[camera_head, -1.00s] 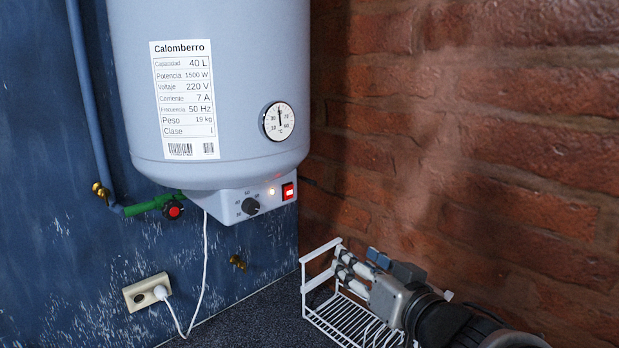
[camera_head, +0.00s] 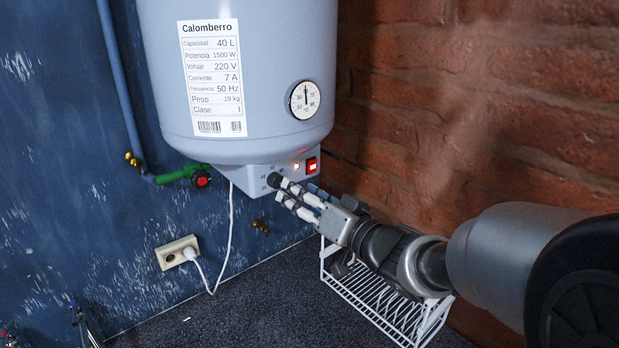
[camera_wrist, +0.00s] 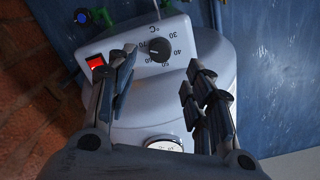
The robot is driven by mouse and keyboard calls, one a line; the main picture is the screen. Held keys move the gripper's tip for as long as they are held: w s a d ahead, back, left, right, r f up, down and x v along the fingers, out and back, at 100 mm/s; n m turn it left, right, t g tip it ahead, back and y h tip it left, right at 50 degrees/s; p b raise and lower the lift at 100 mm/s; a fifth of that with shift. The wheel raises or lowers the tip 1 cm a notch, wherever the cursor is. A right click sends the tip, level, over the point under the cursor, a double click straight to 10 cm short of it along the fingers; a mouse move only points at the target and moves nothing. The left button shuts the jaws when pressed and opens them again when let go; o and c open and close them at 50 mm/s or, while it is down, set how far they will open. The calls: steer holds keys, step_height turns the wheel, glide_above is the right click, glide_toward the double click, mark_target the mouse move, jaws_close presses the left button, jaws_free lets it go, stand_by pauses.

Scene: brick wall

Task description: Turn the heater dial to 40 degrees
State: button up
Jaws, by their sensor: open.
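The heater (camera_head: 285,110) is a large light-grey tank on the blue wall, with a control panel at its bottom. Its black dial (camera_head: 274,180) also shows in the wrist view (camera_wrist: 160,49), with numbers from 30 to 70 and a °C mark printed around it. I cannot tell for sure where its pointer stands. My gripper (camera_head: 288,194) is just to the lower right of the dial in the head view. In the wrist view my gripper (camera_wrist: 160,70) is open, with the dial ahead between its spread fingers, not clasped. The fingers partly hide the panel in the head view.
A lit red switch (camera_head: 312,166) and a small glowing lamp (camera_head: 296,166) sit right of the dial. A red valve knob (camera_head: 201,179) is at left. A white wire rack (camera_head: 375,305) stands below my arm, near the brick wall. A cable hangs to a socket (camera_head: 178,252).

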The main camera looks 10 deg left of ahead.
mark_target(279, 181)
steer(key=x, duration=0.6)
steer(key=shift+w+a, duration=0.15)
steer(key=c, duration=1)
steer(key=shift+c, duration=0.2)
